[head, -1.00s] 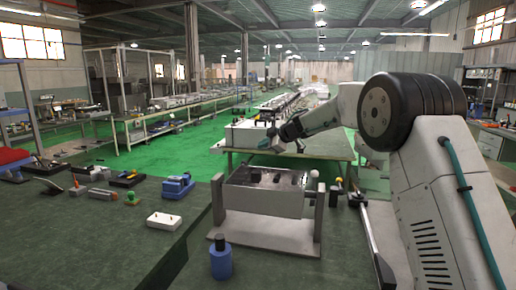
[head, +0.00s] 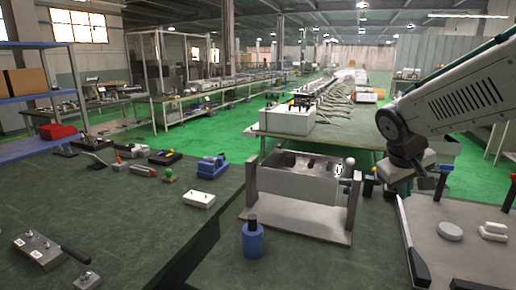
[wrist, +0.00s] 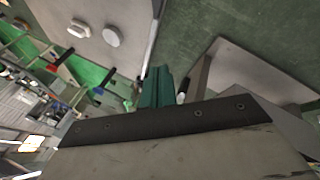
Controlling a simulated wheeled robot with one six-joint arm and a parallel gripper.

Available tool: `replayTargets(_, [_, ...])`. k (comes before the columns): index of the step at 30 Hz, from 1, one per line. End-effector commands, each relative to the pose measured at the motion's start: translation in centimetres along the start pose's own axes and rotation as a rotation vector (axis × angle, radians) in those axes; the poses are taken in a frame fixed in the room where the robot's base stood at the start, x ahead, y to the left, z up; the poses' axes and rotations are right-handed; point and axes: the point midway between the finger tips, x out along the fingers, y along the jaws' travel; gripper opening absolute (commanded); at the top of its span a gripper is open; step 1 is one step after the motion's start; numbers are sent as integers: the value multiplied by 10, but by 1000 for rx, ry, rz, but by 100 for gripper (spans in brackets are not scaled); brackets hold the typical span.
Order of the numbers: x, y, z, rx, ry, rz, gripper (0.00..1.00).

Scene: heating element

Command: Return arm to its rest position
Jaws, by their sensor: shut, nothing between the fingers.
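My arm (head: 465,100) reaches in from the right edge of the head view and is bent down at the wrist. My gripper (head: 400,187) hangs above the left part of a light grey panel and partly blends with the things behind it. In the wrist view my gripper (wrist: 155,88) shows as dark green fingers close together, with nothing held between them. The heating element of the scene cannot be told apart with certainty.
A grey metal stand with a box (head: 300,180) stands left of my gripper. A blue bottle-like item (head: 252,240) is in front of it. A panel (head: 470,255) with a round white disc (head: 450,231) lies at right. A white block (head: 198,200) sits on the green bench (head: 130,225).

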Motion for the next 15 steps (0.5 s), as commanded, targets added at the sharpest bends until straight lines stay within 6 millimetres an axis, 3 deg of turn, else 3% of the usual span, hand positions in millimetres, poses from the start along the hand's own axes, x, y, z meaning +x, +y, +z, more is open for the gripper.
replayTargets(1, [-10,-10,32,22,-48,-39,0])
replayTargets(3, [-22,-27,75,49,-119,-106,0])
replayTargets(9, [-55,-78,180,110,-254,-298,0])
replayTargets(12, [-67,-98,214,141,-266,-369,0])
replayTargets(15, [-74,-108,233,166,-237,-402,0])
